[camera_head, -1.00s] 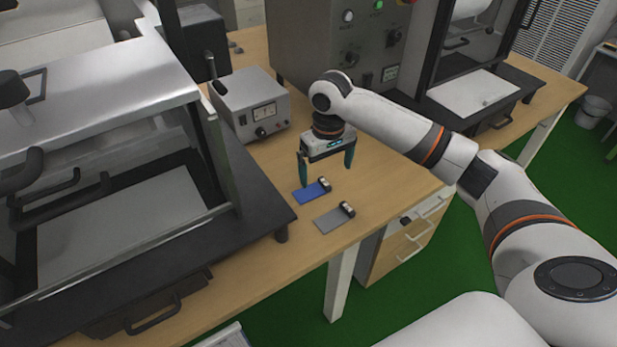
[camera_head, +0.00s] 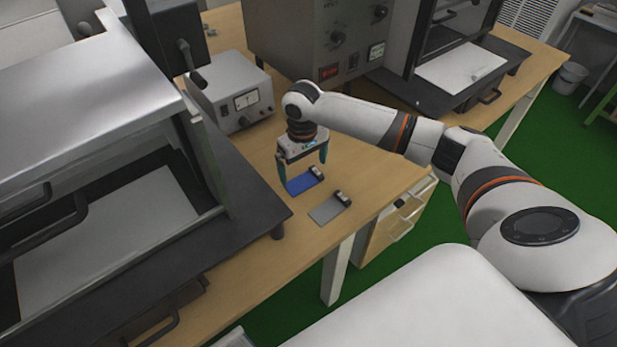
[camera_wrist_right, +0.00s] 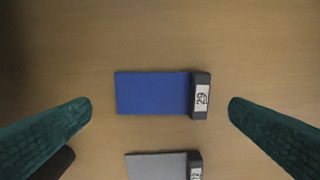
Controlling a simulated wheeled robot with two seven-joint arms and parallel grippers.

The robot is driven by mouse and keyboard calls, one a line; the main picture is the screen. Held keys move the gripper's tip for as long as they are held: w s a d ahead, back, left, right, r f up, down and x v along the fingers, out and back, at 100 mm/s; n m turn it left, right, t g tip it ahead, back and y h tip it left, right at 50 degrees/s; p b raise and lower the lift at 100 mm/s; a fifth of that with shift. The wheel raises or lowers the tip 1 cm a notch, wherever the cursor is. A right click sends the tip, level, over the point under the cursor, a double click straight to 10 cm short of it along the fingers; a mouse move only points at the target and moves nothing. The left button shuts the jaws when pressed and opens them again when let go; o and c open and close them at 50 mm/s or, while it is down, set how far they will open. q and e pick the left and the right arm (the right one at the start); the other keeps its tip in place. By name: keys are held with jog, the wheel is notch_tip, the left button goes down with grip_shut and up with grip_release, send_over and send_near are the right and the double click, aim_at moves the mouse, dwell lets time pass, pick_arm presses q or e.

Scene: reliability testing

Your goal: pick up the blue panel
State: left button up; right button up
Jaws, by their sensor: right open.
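The blue panel (camera_head: 301,184) lies flat on the wooden table, with a dark block bearing a white label at one end. In the right wrist view the blue panel (camera_wrist_right: 152,93) lies between the two fingers, its label reading 29. My right gripper (camera_head: 304,170) is open and empty, pointing down above the panel. In the right wrist view the right gripper (camera_wrist_right: 160,108) has its teal fingertips spread wide, one beyond each end of the panel, apart from it. My left gripper is not in view.
A grey panel (camera_head: 326,212) with a similar block lies beside the blue one, nearer the table's front edge. A metered power box (camera_head: 236,92) stands behind. A black-framed machine (camera_head: 120,248) stands at left. Bare wooden table (camera_head: 375,180) lies to the right.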

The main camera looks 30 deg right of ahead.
aim_at(304, 182)
jog(key=shift+f, duration=1.95)
jog(key=c, duration=0.7)
